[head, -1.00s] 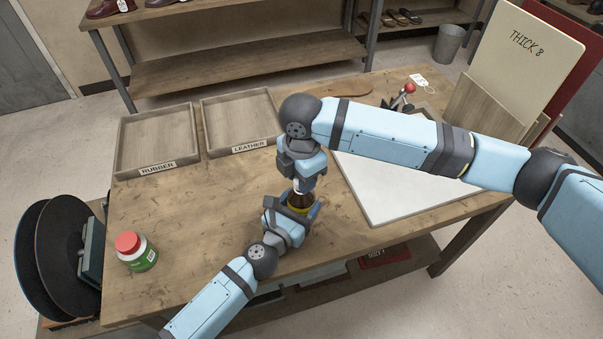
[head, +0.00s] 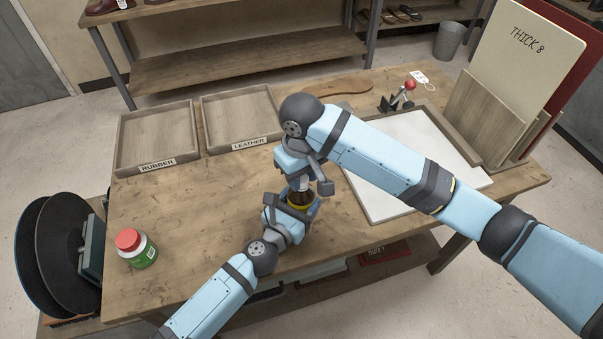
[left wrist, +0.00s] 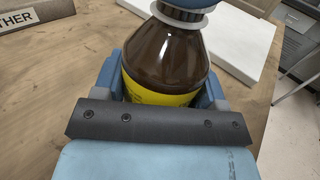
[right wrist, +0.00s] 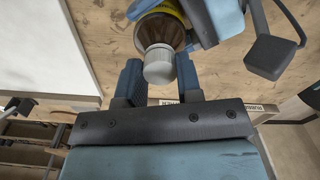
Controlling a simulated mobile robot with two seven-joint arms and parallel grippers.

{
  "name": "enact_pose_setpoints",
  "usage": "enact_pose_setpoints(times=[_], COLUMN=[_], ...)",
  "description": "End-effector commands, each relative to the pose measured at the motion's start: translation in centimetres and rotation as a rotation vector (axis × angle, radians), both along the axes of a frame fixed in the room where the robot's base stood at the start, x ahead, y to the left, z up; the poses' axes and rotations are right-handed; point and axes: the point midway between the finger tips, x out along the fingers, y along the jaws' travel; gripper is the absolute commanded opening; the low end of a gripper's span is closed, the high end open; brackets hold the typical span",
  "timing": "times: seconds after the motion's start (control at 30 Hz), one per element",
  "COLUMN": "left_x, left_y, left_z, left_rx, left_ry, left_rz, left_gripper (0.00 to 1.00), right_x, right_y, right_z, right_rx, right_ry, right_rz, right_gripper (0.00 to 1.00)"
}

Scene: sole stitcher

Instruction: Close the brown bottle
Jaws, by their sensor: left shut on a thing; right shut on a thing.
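The brown bottle (head: 300,198) with a yellow label stands upright at the table's front middle. My left gripper (head: 296,208) is shut around its body; in the left wrist view the bottle (left wrist: 168,55) sits between the fingers. My right gripper (right wrist: 159,82) is above it, shut on the pale grey cap (right wrist: 159,66), which sits over the bottle's neck in the right wrist view. In the left wrist view a pale ring (left wrist: 180,18) shows at the neck below the right gripper's blue fingers. How tightly the cap sits cannot be seen.
A white-and-green jar with a red lid (head: 136,248) stands at the front left. Rubber (head: 122,150) and leather (head: 208,130) trays are behind. A white board (head: 375,200) lies at the right, near a red-knobbed lever (head: 408,88).

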Motion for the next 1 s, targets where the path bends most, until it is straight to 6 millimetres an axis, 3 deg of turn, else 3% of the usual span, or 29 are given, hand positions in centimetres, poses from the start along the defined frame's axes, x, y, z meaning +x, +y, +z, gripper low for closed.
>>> enact_pose_setpoints(times=[0.3,1.0], left_x=[-0.02,-0.03], left_y=[0.00,0.03], left_z=[-0.03,-0.08], left_rx=[0.001,0.001], left_ry=[0.001,0.002], left_rz=[0.000,0.000], left_gripper=[0.00,0.00], right_x=[-0.10,0.09], right_y=[0.15,0.05], right_z=[-0.03,-0.11], right_rx=[0.003,0.002], right_ry=[0.005,0.004], right_rz=[-0.890,-2.459], right_gripper=[0.11,0.11])
